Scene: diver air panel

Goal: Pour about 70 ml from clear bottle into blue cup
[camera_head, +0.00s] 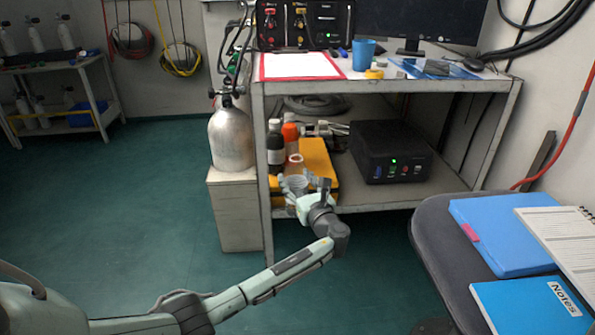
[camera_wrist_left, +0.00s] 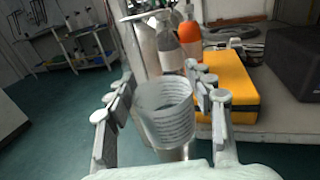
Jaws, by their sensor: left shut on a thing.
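A clear, ribbed vessel, which looks like the clear bottle (camera_wrist_left: 165,112), sits between the fingers of my left gripper (camera_wrist_left: 163,100). The gripper is shut on it, and its round top edge shows in the left wrist view. In the head view my left gripper (camera_head: 308,184) is in front of the shelf unit, below its top, and partly covers the vessel. The blue cup (camera_head: 364,54) stands upright on the top of the shelf unit, well above and to the right of this gripper. My right gripper is not in view.
A dark bottle (camera_head: 275,146), an orange bottle (camera_head: 290,132) and a yellow case (camera_head: 318,160) stand behind my left gripper on the lower shelf. A black box (camera_head: 390,152) is to the right. A red-edged clipboard (camera_head: 299,66) lies left of the cup.

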